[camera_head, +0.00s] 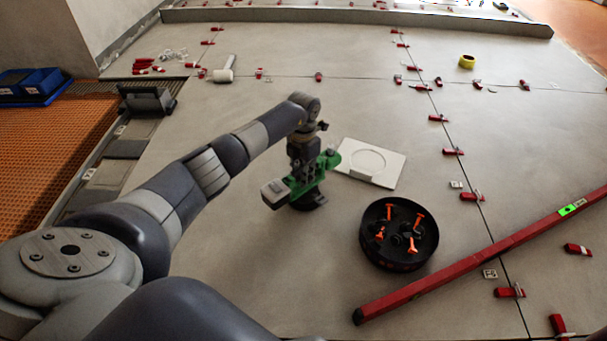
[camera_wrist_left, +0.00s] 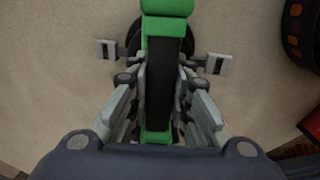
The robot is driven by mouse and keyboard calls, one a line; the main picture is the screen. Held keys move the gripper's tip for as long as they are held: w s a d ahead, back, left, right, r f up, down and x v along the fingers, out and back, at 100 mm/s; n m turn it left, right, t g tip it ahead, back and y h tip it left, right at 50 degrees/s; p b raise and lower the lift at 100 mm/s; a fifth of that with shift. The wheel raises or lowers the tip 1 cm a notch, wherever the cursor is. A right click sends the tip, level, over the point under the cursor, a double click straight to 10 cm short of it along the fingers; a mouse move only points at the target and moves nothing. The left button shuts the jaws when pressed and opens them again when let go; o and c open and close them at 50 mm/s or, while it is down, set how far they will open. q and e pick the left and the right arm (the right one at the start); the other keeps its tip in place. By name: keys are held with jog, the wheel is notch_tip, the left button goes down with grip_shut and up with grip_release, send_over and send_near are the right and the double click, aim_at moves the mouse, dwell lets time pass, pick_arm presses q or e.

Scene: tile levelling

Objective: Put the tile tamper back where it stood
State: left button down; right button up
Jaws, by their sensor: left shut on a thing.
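The green tile tamper (camera_head: 311,186), with a grey battery-like block and a dark round foot, is upright beside the white plate. My left gripper (camera_head: 303,158) comes down on it from above. In the left wrist view my left gripper (camera_wrist_left: 160,85) is shut on the black grip of the green tamper (camera_wrist_left: 167,28), one finger on each side. I cannot tell whether its foot touches the floor. A flat white plate (camera_head: 392,177) with a round ring mark lies just to its right, empty. My right gripper is not in view.
A black round tub (camera_head: 369,250) with orange-handled pieces stands right of the tamper. A long red level (camera_head: 450,269) lies diagonally at right. A white mallet (camera_head: 224,75), a yellow tape roll (camera_head: 467,62) and several red clips lie farther off. Bare tiles lie behind the plate.

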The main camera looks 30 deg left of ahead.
pick_arm(q)
jog(key=shift+w+f, duration=0.1)
jog(key=shift+f, duration=0.15)
dwell(0.4)
jog(key=c, duration=1.4)
grip_release()
jog(key=shift+f, duration=0.1)
